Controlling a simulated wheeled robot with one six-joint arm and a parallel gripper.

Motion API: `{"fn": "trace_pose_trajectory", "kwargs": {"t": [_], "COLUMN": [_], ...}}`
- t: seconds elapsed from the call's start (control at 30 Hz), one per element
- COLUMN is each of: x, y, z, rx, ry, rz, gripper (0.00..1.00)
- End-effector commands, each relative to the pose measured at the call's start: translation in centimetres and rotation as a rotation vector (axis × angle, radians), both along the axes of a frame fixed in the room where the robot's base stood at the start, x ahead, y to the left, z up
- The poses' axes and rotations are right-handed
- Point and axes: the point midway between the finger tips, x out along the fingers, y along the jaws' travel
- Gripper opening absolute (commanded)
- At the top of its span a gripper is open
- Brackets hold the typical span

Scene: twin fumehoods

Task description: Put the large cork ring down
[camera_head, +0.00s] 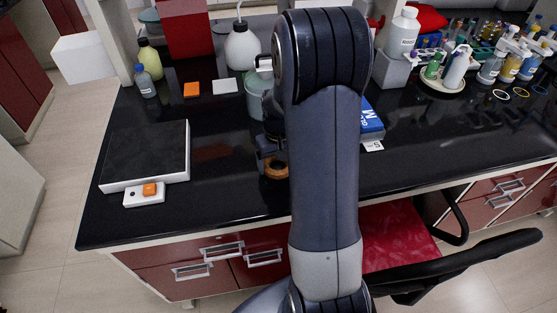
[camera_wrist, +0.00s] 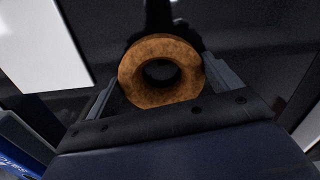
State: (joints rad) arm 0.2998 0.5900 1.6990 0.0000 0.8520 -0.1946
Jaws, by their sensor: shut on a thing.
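The large cork ring (camera_wrist: 160,98) is a thick brown ring with a dark round hole. In the wrist view it sits between the two fingers of my gripper (camera_wrist: 161,85), which is shut on it. In the head view the cork ring (camera_head: 276,170) shows below my gripper (camera_head: 272,158), over the black bench top (camera_head: 235,190), left of my arm. My arm hides part of the gripper and ring there. I cannot tell whether the ring touches the bench.
A black-topped hotplate or scale (camera_head: 147,152) with a white panel lies to the left. A grey-green container (camera_head: 256,100) stands behind the gripper. A blue box (camera_head: 371,122) is right of my arm. A red chair (camera_head: 395,236) stands in front. Bench left of the ring is clear.

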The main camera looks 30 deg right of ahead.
Motion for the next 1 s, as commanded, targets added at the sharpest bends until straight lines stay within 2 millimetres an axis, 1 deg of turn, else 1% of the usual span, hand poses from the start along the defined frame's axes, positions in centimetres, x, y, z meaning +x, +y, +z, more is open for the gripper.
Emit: {"fn": "trace_pose_trajectory", "kwargs": {"t": [0.2, 0.23, 0.4, 0.6, 0.73, 0.87, 1.0], "x": [0.0, 0.0, 0.0, 0.0, 0.1, 0.1, 0.1], "y": [0.0, 0.0, 0.0, 0.0, 0.0, 0.0, 0.0], "z": [-0.4, -0.3, -0.2, -0.2, 0.5, 2.6, 5.8], "rx": [0.0, 0.0, 0.0, 0.0, 0.0, -0.002, -0.002], "ry": [0.0, 0.0, 0.0, 0.0, -0.002, -0.006, -0.007], "rz": [0.0, 0.0, 0.0, 0.0, 0.0, 0.0, 0.0], "gripper": [0.63, 0.88, 1.0, 1.0, 1.0, 1.0, 1.0]}}
